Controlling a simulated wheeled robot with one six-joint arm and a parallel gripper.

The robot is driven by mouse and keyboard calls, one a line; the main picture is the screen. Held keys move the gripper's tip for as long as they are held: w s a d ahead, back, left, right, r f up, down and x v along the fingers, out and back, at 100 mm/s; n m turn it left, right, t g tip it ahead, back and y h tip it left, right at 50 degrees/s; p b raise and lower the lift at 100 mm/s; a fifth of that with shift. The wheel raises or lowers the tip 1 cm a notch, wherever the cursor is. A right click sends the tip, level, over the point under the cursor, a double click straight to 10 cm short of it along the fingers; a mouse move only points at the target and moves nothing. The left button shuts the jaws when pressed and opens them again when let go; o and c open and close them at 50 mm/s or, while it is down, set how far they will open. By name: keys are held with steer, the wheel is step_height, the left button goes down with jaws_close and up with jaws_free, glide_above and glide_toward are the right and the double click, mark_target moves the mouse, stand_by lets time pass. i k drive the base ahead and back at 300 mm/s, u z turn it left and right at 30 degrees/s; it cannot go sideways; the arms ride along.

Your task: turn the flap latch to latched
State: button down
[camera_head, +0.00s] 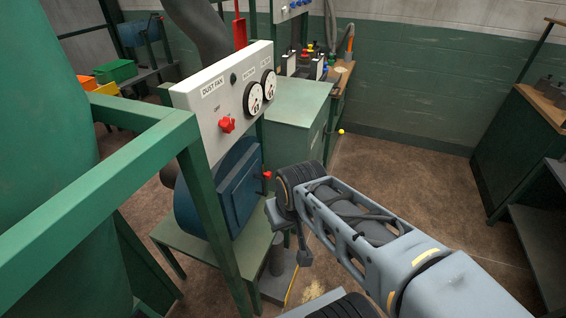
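A blue box-like housing (236,190) with a flat front flap stands on a green stand under the dust fan panel. A small red-tipped piece (267,175) sticks out at the right edge of this flap; it looks like the flap latch, but its setting is too small to tell. My arm reaches in from the lower right. Its end, with my gripper (290,240), is just right of and below the red tip, apart from it in the picture. My wrist hides most of the gripper, and I cannot see whether its fingers are apart.
A white DUST FAN panel (222,92) with two dials and a red knob (227,125) sits above the housing. A green frame rail (100,195) crosses at left before a large green vessel (40,110). A green cabinet (297,115) stands behind. Open floor (410,180) lies to the right.

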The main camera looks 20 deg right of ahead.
mark_target(268, 175)
steer(key=u, duration=2)
steer(key=k, duration=0.95)
steer(key=z, duration=1.15)
steer(key=i, duration=1)
steer(key=u, duration=0.05)
